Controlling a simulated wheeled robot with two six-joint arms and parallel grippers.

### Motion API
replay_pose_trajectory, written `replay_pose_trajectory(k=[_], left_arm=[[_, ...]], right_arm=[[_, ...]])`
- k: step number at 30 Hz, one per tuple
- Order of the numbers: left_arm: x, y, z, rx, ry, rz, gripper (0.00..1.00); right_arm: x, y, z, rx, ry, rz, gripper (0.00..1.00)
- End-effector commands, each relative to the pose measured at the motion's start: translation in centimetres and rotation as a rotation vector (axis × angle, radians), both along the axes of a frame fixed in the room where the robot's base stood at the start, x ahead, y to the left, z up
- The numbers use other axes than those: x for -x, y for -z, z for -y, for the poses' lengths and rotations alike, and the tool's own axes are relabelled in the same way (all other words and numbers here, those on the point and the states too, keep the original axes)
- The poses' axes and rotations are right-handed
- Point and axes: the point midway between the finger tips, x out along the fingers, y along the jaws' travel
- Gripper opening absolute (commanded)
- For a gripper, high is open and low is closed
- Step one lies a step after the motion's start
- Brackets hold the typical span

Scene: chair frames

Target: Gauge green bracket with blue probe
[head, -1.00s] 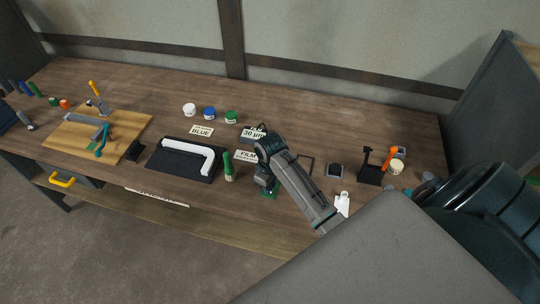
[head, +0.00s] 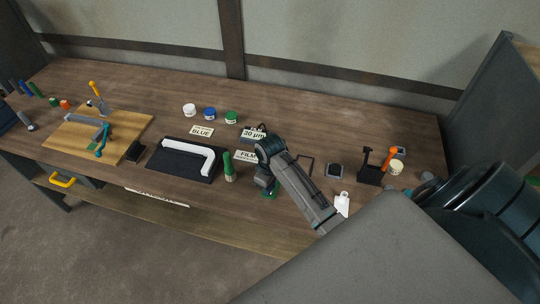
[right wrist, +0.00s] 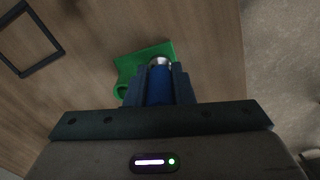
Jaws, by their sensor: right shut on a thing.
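The green bracket (right wrist: 143,62) lies flat on the wooden bench (right wrist: 75,95) in the right wrist view, with a rounded ring-like end at its left. In the head view only a small piece of the bracket (head: 271,194) shows beside my right gripper (head: 263,187). In the right wrist view my right gripper (right wrist: 158,82) is shut on the blue probe (right wrist: 159,86). The probe's silver tip (right wrist: 160,62) is over the bracket; I cannot tell whether it touches. My left gripper is not in view.
A green bottle (head: 229,167) and a black tray (head: 164,160) with a white L-shaped piece (head: 207,160) stand left of my gripper. A black square frame (head: 304,166) and a black stand (head: 369,172) are to the right. A "30 µm" label (head: 253,134) is behind.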

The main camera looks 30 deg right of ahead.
Motion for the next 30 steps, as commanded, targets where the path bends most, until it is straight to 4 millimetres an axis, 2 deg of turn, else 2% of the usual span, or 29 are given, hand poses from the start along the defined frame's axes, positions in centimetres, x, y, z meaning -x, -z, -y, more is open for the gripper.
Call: replay_pose_trajectory(k=[16,30], left_arm=[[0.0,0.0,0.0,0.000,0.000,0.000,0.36],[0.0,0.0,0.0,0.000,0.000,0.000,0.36]], right_arm=[[0.1,0.0,0.0,-0.001,0.000,-0.003,0.00],[0.0,-3.8,0.0,0.001,0.000,0.001,0.00]])
